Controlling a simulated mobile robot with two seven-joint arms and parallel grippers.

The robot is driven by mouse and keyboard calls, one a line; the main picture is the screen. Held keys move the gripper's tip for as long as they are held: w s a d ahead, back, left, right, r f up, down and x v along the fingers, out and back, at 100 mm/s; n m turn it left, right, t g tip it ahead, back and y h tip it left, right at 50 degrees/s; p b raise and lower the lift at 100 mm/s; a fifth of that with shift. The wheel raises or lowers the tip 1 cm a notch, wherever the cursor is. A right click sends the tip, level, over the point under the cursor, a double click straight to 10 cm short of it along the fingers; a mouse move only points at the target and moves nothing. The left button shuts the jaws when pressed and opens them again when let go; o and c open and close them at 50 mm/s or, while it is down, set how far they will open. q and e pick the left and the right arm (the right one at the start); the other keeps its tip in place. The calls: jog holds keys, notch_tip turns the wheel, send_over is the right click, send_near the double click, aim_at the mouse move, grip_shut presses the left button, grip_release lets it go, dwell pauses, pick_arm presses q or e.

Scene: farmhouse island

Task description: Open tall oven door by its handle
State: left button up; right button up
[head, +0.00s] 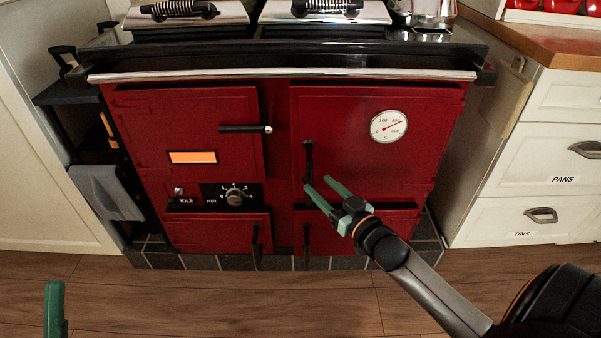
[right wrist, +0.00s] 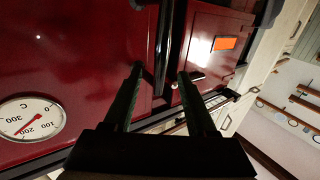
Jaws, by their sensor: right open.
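The red oven door with the round dial (head: 365,140) is at the upper right of the range and looks closed. Its upright black handle (head: 308,160) is near the door's left edge. My right gripper (head: 321,184) is open, its green fingertips near the handle's lower end. In the right wrist view the open fingers (right wrist: 160,74) point toward the door, and the dark handle (right wrist: 165,45) shows between them. I cannot tell whether they touch it. Of my left gripper, one green finger (head: 54,308) shows at the bottom left, away from the range.
The upper left door (head: 190,130) has a sideways handle (head: 245,129) and an orange window. A control panel (head: 230,196) with a knob sits below. A chrome rail (head: 280,74) crosses the front. White drawers (head: 545,160) stand at right. The wooden floor (head: 230,300) in front is clear.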

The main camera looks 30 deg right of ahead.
aim_at(302, 169)
jog(key=w+b, duration=0.2)
jog(key=w, duration=0.6)
jog(key=shift+w+a, duration=0.2)
jog(key=shift+c, duration=0.2)
grip_shut()
dwell(1.1)
